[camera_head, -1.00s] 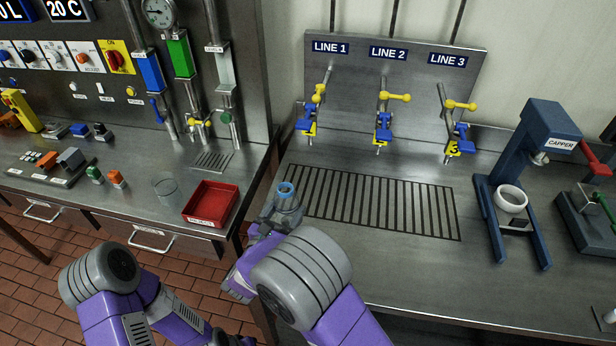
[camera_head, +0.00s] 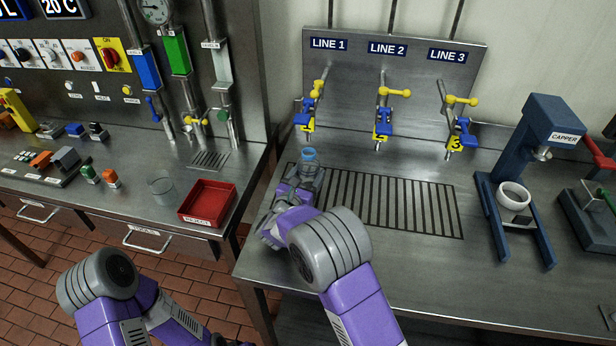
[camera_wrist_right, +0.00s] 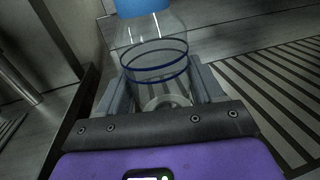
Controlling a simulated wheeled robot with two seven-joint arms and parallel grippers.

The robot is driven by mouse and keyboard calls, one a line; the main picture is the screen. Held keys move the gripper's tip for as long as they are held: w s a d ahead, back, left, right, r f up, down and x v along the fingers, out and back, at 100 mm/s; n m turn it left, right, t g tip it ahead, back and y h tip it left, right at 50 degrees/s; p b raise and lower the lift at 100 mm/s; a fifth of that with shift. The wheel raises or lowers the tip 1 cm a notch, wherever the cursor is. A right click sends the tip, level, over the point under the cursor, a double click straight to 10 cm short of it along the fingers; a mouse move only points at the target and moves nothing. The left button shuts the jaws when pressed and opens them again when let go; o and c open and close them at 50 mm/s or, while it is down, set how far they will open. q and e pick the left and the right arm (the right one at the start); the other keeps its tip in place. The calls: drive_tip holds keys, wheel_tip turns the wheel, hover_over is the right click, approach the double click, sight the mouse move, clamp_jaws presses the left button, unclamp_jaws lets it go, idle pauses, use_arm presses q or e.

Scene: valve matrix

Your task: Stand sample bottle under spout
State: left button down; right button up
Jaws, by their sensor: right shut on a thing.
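The clear sample bottle (camera_head: 307,173) with a blue top is upright at the left end of the slotted drain grate. In the right wrist view the bottle (camera_wrist_right: 154,62) shows two dark blue rings and stands between the fingers. My right gripper (camera_head: 298,184) is shut on it. The bottle is in front of and below the LINE 1 spout (camera_head: 308,127), not directly under it. The LINE 2 spout (camera_head: 381,138) and LINE 3 spout (camera_head: 452,149) are further right. My left gripper is out of view; only its arm shows at lower left.
The drain grate (camera_head: 395,205) is clear right of the bottle. A blue capper (camera_head: 548,125) stands at right. A red tray (camera_head: 208,204) and a clear glass vessel (camera_head: 161,190) sit on the left counter. Yellow and blue valve handles stick out above the spouts.

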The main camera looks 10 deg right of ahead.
drive_tip(key=shift+f, duration=0.15)
drive_tip(key=o, duration=1)
drive_tip(key=shift+s+r, duration=0.1)
drive_tip(key=shift+r, duration=0.2)
drive_tip(key=p+v, duration=0.1)
drive_tip(key=v, duration=1)
drive_tip(key=shift+s+a+p, duration=0.25)
drive_tip(key=shift+s+p, duration=0.05)
drive_tip(key=shift+p, duration=0.05)
drive_tip(key=shift+f, duration=0.1)
